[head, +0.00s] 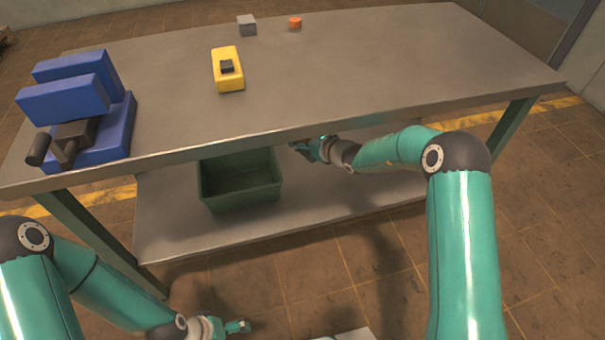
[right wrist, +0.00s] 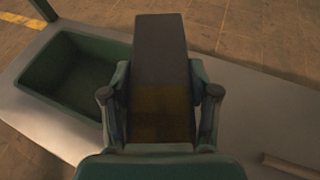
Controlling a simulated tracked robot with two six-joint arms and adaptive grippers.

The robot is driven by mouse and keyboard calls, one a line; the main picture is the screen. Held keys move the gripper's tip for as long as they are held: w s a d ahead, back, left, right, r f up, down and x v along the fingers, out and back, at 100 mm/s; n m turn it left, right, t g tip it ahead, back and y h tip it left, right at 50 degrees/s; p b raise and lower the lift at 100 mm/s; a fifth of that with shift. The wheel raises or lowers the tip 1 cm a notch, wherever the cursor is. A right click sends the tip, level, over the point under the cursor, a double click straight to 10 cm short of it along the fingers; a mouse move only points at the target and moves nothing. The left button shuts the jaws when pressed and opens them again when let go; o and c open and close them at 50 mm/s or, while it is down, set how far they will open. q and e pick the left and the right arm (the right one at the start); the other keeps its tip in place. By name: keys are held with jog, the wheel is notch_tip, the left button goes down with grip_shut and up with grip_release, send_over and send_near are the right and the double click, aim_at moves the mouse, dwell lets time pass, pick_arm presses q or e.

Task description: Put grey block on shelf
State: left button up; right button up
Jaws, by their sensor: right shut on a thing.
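My right gripper (head: 312,149) reaches under the front edge of the table top, above the lower shelf (head: 345,195). In the right wrist view the right gripper (right wrist: 160,100) is shut on a long dark grey block (right wrist: 160,50), whose near part looks brownish in shadow. The block points away from the gripper, over the shelf (right wrist: 255,115); I cannot tell whether it touches the shelf. In the head view the held block is mostly hidden by the table edge. My left gripper (head: 238,327) is low in front of the table, away from everything; its jaws are too small to judge.
A green bin (head: 240,200) stands on the shelf, left of the right gripper.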

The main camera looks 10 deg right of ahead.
jog(key=b, duration=0.5)
send_over(304, 183)
notch_tip(304, 183, down, 14)
jog(key=shift+w+r, duration=0.15)
jog(key=shift+r, duration=0.1)
notch_tip(304, 183, down, 4)
jog(key=shift+f+b, duration=0.1)
jog(key=shift+b, duration=0.75)
jog(key=o, duration=1.4)
jog(key=shift+f, duration=0.1)
jog(key=shift+o, duration=0.2)
